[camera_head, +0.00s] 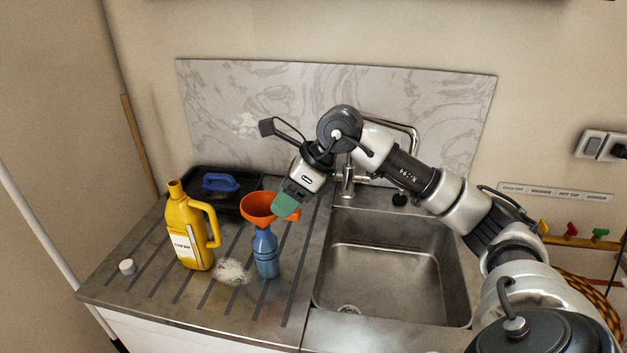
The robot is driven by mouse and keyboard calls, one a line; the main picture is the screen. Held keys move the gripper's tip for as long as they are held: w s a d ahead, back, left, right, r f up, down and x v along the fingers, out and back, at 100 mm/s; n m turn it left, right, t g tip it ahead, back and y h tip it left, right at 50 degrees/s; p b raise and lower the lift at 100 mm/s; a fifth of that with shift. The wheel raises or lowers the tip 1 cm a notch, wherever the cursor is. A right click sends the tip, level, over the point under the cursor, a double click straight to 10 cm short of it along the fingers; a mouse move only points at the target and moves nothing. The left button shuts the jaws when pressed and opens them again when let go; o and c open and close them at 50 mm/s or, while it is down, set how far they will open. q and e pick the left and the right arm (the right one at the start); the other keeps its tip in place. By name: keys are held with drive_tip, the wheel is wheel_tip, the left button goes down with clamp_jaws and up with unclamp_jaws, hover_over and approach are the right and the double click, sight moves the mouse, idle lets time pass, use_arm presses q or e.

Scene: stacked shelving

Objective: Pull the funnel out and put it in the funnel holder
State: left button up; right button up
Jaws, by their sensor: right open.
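The orange funnel (257,206) stands upright with its spout in the neck of a blue bottle (265,254) on the ribbed metal drainboard. My right gripper (285,206) reaches in from the right, its green fingers pointing down to the left at the funnel's right rim, by its small side tab. The fingers are open, and they overlap the rim in the picture; I cannot tell whether they touch it. The spout is hidden inside the bottle. I cannot make out for certain which thing is the funnel holder. My left gripper is not in view.
A yellow jug (189,234) stands left of the bottle, with spilled white grains (232,272) between them. A black tray with a blue-handled brush (220,182) lies behind. A white cap (127,267) lies far left. The sink (395,275) is empty; its faucet (347,180) stands behind.

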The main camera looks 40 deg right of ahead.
sight(298, 210)
drive_tip(key=d+r+h, duration=0.1)
drive_tip(key=d+h, duration=0.2)
drive_tip(key=d, duration=0.3)
drive_tip(key=x, duration=0.3)
drive_tip(key=p+x, duration=0.1)
drive_tip(key=x, duration=0.3)
drive_tip(key=p+x, duration=0.1)
drive_tip(key=x, duration=0.2)
drive_tip(key=shift+s+a+f, duration=0.25)
drive_tip(key=shift+s, duration=0.1)
clamp_jaws()
drive_tip(key=shift+p, duration=0.3)
drive_tip(key=shift+r+p, duration=0.3)
drive_tip(key=shift+r, duration=0.45)
drive_tip(key=shift+r+p, duration=0.75)
drive_tip(key=shift+r, duration=0.8)
